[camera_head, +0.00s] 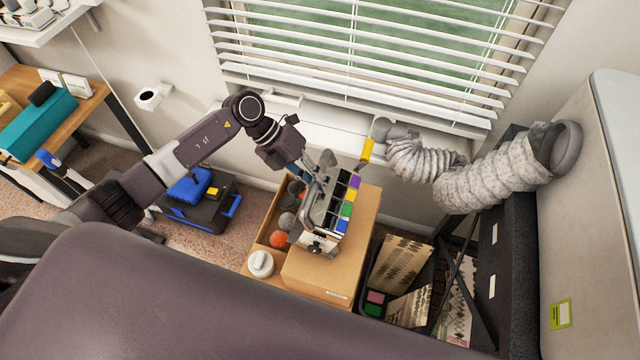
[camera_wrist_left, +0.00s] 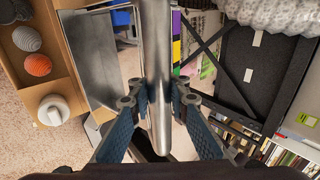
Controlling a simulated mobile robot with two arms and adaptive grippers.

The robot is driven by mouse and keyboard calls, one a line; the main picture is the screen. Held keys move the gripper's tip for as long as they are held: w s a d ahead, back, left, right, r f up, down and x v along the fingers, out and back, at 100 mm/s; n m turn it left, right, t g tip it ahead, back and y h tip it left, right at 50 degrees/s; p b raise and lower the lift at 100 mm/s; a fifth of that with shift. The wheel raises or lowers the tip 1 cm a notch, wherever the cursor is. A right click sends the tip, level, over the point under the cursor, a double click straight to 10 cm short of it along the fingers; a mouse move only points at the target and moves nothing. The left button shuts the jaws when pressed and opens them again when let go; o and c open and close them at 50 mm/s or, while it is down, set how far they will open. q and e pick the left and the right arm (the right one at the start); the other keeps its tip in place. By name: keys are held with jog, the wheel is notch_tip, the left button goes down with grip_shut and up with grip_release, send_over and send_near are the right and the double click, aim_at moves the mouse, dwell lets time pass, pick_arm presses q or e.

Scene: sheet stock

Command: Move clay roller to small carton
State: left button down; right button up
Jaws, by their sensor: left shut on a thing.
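The clay roller (camera_head: 322,208) is a silvery metal machine in the head view, above or on the flat top of a closed brown carton (camera_head: 318,276); I cannot tell if it touches. My left gripper (camera_head: 305,168) reaches it from the upper left. In the left wrist view the gripper (camera_wrist_left: 159,100) is shut with its blue-grey fingers on a grey metal bar of the clay roller (camera_wrist_left: 156,50). An open brown carton (camera_head: 258,232) with balls in it stands directly left of the closed one. The roller hides part of the closed carton. My right gripper is not in view.
Coloured blocks (camera_head: 346,210) stand in a row right of the roller. A white round container (camera_head: 261,263) is at the front left. A ribbed hose (camera_head: 490,180) and a black bin with patterned sheets (camera_head: 400,265) are at the right. A blue-black toolbox (camera_head: 195,195) stands left.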

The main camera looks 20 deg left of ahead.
pick_arm(q)
jog(key=shift+w+d+r+h+b, duration=0.2)
jog(key=shift+h+b, duration=0.5)
jog(key=shift+b, duration=0.3)
dwell(0.3)
jog(key=shift+f+h+b, duration=0.2)
jog(key=shift+h+b, duration=0.3)
jog(key=shift+b, duration=0.45)
jog(key=shift+s+b, duration=0.1)
jog(key=shift+b, duration=0.3)
jog(key=shift+f+h+b, duration=0.15)
jog(key=shift+h+b, duration=0.25)
jog(key=shift+b, duration=0.05)
jog(key=shift+s, duration=0.1)
